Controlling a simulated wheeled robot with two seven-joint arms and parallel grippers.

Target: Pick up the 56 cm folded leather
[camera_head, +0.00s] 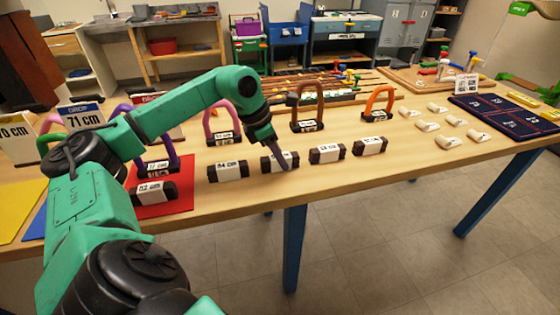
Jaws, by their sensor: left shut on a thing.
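My left gripper (284,160) reaches down over the front row of dark rolled leather pieces with white label bands. It is shut on the second roll from the left of that row, a folded leather (267,162). A finger covers part of its label, so I cannot read the size for sure. The roll seems at table height; I cannot tell whether it is lifted. Similar rolls lie to its left (228,171) and to its right (327,153), with a further one (370,146) beyond. My right gripper is not in view.
Arched orange (377,103), brown (307,105), pink and purple stands rise behind the row. Another roll (154,193) lies on a red mat (178,205) at left. Small white pieces (448,141) and a dark blue panel (505,125) are at right. The table's front edge is close.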

